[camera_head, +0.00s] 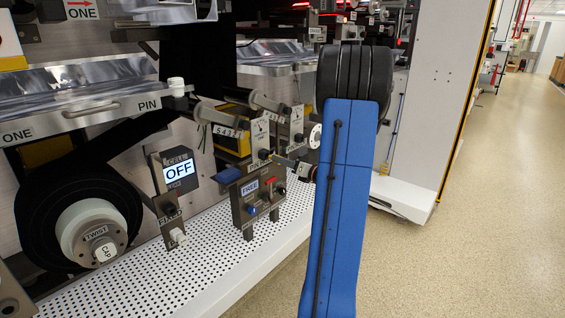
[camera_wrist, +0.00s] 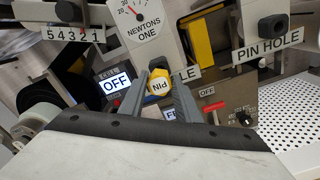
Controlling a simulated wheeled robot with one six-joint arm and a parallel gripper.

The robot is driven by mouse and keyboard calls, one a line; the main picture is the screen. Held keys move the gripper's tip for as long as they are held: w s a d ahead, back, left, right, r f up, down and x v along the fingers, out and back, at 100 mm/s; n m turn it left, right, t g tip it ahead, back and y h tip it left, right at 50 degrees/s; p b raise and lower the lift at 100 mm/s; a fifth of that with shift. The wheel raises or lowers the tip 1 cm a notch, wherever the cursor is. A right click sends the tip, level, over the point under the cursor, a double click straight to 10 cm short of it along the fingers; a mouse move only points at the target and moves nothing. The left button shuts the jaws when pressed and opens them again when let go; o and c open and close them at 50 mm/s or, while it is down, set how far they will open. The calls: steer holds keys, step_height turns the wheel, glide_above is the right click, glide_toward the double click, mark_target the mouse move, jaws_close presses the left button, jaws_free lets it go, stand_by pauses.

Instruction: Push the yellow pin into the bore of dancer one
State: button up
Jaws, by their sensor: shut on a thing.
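My gripper (camera_wrist: 163,82) is shut on the yellow pin (camera_wrist: 159,84), a hexagonal yellow head with a white PIN label facing the wrist camera. Dancer one's plate (camera_wrist: 165,42) carries a dial marked NEWTONS ONE (camera_wrist: 137,12) just beyond and above the pin. A PIN HOLE label is partly covered by the pin and finger. The bore is hidden behind them, so I cannot tell whether the pin's tip is in it. In the head view my gripper (camera_head: 285,163) reaches left to the foot of dancer one's plate (camera_head: 258,135); the pin is not clear there.
A second PIN HOLE label (camera_wrist: 268,46) sits by the right dancer. Below the dancers stands a switch panel with a lit FREE display (camera_head: 249,188). An OFF display (camera_head: 178,170) is left of it. A perforated white deck (camera_head: 215,255) lies below; open floor is right.

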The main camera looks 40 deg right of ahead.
steer(key=shift+w+a, duration=0.2)
steer(key=shift+w, duration=1.8)
stand_by(0.6)
steer(key=o, duration=1.3)
steer(key=shift+c, duration=0.2)
steer(key=s+d, duration=0.1)
steer(key=s, duration=1.6)
steer(key=shift+s+d, duration=0.15)
steer(key=shift+d, duration=0.05)
